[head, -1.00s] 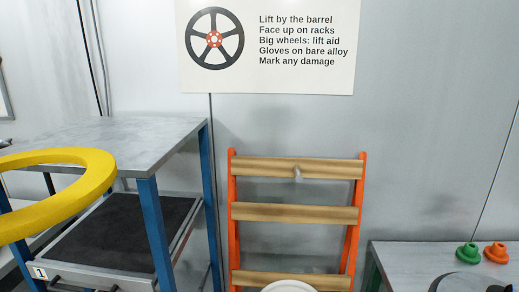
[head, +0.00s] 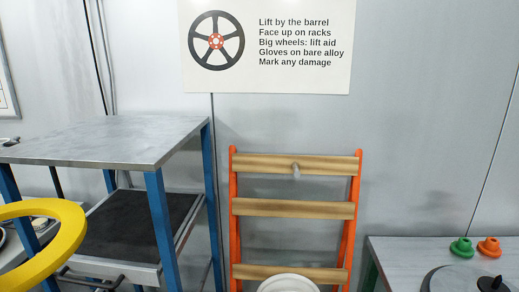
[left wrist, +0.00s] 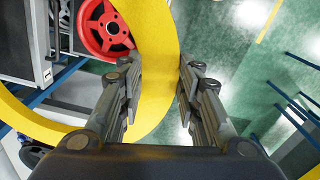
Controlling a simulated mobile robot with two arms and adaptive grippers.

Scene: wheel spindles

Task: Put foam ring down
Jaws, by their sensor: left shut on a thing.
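The foam ring is a large, flat yellow ring (head: 68,243). In the head view it is cut by the left edge, held in the air in front of the blue-legged table and below its top. In the left wrist view the yellow band (left wrist: 158,30) passes between the fingers of my left gripper (left wrist: 157,78), which is shut on it. The left gripper itself is outside the head view. My right gripper is in neither view.
The blue-legged table (head: 120,143) has a clear grey top and a dark lower shelf (head: 135,235). An orange rack (head: 296,208) with wooden bars stands against the wall. A right-hand bench (head: 400,255) holds green and orange knobs. A red wheel (left wrist: 103,32) lies beyond the ring.

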